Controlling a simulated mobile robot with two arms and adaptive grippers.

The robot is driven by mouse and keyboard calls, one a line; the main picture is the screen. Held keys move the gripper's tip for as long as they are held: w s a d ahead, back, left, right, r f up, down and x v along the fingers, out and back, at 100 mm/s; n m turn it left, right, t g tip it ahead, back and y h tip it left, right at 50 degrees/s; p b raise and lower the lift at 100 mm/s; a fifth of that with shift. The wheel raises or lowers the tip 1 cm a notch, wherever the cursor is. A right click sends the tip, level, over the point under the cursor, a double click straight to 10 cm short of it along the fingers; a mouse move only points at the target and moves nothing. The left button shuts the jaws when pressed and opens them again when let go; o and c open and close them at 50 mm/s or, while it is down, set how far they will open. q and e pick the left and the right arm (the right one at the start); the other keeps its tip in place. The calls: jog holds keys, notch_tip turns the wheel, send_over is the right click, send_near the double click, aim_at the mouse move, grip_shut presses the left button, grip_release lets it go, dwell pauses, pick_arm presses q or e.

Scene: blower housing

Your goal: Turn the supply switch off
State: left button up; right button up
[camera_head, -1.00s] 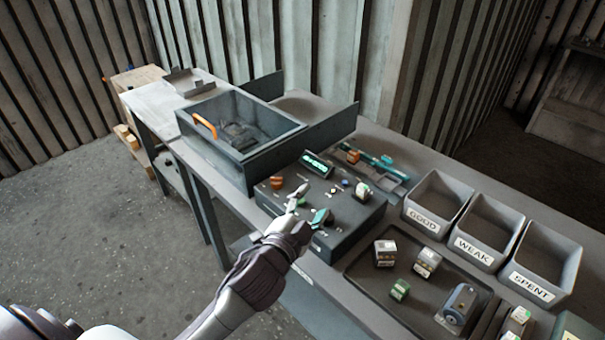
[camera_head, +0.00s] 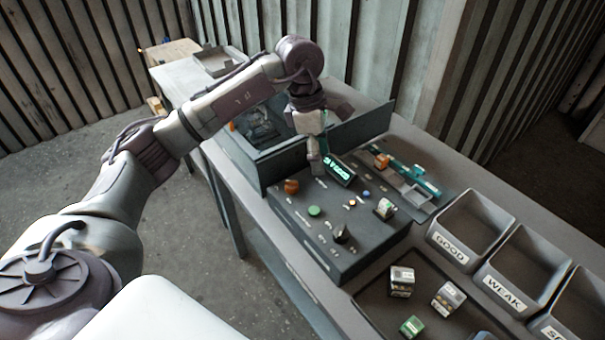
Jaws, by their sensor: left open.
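A dark control box (camera_head: 330,262) stands on the bench. Its top carries a lit green display (camera_head: 340,169), an orange-brown knob (camera_head: 291,186), a green button (camera_head: 314,211), a black knob (camera_head: 341,235) and small buttons. Their labels are too small to read, so I cannot tell which control is the supply switch. My left gripper (camera_head: 317,163) is open and points down at the box's back edge, beside the display and apart from the knobs. Its fingers are partly hidden by each other. My right gripper is not in view.
A grey drawer box (camera_head: 262,165) stands behind the control box, partly hidden by my left arm. Bins labelled GOOD (camera_head: 449,246) and WEAK (camera_head: 503,292) and a tray (camera_head: 375,292) with small blocks lie to the right. A teal tool (camera_head: 420,184) lies behind.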

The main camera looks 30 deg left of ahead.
aim_at(296, 182)
pick_arm(q)
jog(key=a+r+y, duration=0.1)
jog(key=a+y, duration=0.2)
jog(key=a, duration=0.3)
notch_tip(296, 182, down, 13)
jog(key=p, duration=0.3)
jog(key=shift+r+p, duration=0.2)
jog(key=shift+p, duration=0.2)
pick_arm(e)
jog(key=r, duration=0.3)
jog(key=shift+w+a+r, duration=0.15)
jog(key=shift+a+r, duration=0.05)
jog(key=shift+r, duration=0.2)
pick_arm(q)
jog(key=shift+n, duration=0.3)
grip_shut()
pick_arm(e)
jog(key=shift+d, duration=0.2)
